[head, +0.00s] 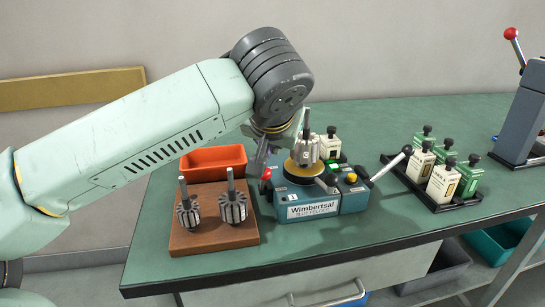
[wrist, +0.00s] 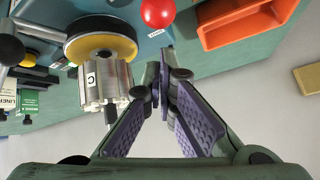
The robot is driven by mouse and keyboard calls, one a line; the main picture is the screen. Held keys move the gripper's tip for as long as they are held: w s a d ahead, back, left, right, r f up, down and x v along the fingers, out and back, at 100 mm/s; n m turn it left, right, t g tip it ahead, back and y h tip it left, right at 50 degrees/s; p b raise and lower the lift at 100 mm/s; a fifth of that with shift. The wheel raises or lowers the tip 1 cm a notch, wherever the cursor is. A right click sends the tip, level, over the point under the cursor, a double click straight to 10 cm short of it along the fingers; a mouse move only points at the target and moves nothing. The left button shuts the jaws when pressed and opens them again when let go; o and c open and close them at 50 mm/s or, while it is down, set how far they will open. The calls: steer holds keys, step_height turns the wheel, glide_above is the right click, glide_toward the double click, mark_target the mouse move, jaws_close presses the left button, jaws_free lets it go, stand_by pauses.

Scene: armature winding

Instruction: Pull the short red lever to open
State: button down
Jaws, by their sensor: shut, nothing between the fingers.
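The short red lever shows as a red ball knob (head: 266,174) at the left side of the teal Wimbertsal winding machine (head: 308,212). In the wrist view the red knob (wrist: 158,13) is at the top middle, beyond the fingertips and apart from them. My gripper (wrist: 167,85) is shut and empty, its purple-padded fingers together. In the head view my gripper (head: 262,158) hangs just above the red knob, beside the machine. An armature (head: 306,150) stands upright on the machine's yellow-ringed seat; it also shows left of my fingers in the wrist view (wrist: 102,83).
A brown block with two armatures (head: 186,243) and an orange bin (head: 213,159) stand left of the machine. A black-knobbed lever (head: 390,165) juts from its right.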

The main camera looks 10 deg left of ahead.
steer(key=shift+s+d+f+t+b, duration=0.2)
steer(key=shift+s+t+b, duration=0.15)
steer(key=shift+s+b, duration=0.3)
steer(key=shift+s+d+f+t+b, duration=0.15)
steer(key=shift+s+t+b, duration=0.2)
steer(key=shift+s+b, duration=0.3)
steer(key=shift+s+r, duration=0.1)
steer(key=v, duration=0.7)
steer(key=shift+d, duration=0.2)
steer(key=shift+s+r, duration=0.1)
steer(key=shift+s, duration=0.05)
